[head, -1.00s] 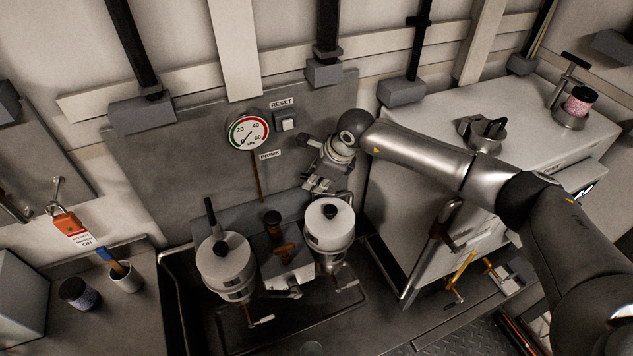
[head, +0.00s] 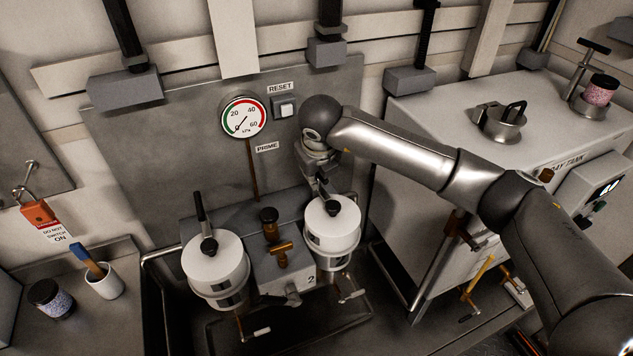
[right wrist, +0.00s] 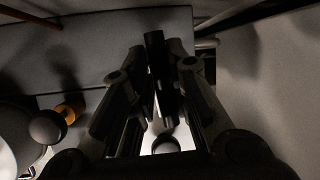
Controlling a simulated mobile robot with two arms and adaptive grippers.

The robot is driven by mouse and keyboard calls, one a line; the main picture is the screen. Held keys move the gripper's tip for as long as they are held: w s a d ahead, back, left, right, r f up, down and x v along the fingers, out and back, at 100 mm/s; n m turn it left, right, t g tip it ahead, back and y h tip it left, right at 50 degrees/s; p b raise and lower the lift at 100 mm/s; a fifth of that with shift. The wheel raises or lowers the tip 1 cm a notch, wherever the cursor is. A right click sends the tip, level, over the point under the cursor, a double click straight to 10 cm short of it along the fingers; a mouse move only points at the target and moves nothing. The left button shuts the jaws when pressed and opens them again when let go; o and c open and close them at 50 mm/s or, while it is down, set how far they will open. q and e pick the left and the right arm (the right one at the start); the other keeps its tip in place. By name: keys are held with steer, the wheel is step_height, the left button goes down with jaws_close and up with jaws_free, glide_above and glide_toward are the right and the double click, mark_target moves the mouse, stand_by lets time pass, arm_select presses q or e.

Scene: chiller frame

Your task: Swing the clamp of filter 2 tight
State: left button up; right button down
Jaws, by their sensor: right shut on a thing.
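Filter 2 is the white-lidded canister (head: 331,222) on the right of the pair, beside the block marked "2". Its black clamp knob (head: 334,206) sits on the lid. My right gripper (head: 323,183) is at the back of this lid, pointing down, shut on the black clamp handle. In the right wrist view the dark handle (right wrist: 154,50) stands between the two fingers (right wrist: 152,85). In the head view the gripper and wrist hide most of the handle. My left gripper is not in view.
The other filter (head: 215,265) stands left, its black handle (head: 200,206) sticking up. Between them is a grey block (head: 283,270) with brass fittings (head: 270,225). A gauge (head: 243,117) and reset button (head: 284,108) are on the panel behind. The day tank (head: 450,125) stands close on the right.

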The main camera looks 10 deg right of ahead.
steer(key=shift+w+d+r+m+h+b, duration=0.15)
steer(key=shift+w+r+m+h+b, duration=0.1)
steer(key=shift+m+h+b, duration=0.3)
steer(key=c, duration=1.5)
jaws_free()
steer(key=shift+c, duration=0.2)
steer(key=shift+o, duration=0.4)
steer(key=shift+s+f+y, duration=0.15)
steer(key=shift+y, duration=0.1)
steer(key=shift+s+r, duration=0.1)
steer(key=shift+r, duration=0.1)
steer(key=v, duration=1.1)
steer(key=shift+r, duration=0.3)
